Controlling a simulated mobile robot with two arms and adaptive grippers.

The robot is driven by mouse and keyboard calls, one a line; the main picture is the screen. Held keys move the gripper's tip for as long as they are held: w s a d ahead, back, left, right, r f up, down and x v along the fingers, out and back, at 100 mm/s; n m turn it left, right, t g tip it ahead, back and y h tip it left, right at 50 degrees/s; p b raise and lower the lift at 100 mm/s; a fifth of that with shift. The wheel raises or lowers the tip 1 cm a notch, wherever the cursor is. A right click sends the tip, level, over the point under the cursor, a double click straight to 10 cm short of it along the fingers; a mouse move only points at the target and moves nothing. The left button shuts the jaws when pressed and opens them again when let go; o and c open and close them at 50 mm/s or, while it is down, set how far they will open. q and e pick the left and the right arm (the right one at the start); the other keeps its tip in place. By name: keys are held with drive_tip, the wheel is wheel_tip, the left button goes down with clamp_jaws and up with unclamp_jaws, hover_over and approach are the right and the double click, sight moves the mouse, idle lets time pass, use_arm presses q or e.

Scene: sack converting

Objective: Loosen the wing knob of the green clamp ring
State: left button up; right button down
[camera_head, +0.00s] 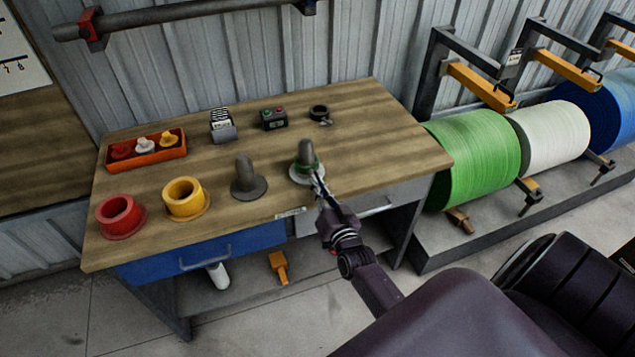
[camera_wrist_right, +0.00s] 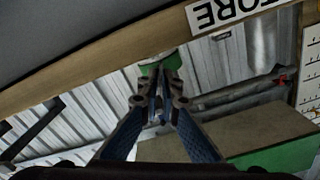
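My right gripper (camera_head: 318,183) reaches up to the ring's front right side. In the right wrist view its fingers (camera_wrist_right: 164,80) are drawn close together, with a green part of the ring (camera_wrist_right: 149,70) just beyond their tips. They look shut on the narrow wing knob, which the fingers themselves mostly hide. My left gripper is not in view.
A bare grey post (camera_head: 245,178), a yellow collar (camera_head: 185,198) and a red collar (camera_head: 120,215) stand left along the bench front. An orange tray (camera_head: 147,157), a small button box (camera_head: 274,119) and a black ring (camera_head: 319,114) are behind. A green roll (camera_head: 470,158) stands right.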

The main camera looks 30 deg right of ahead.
drive_tip(key=shift+n, duration=0.6)
drive_tip(key=c, duration=2.2)
unclamp_jaws()
drive_tip(key=shift+o, duration=0.2)
drive_tip(key=v, duration=1.2)
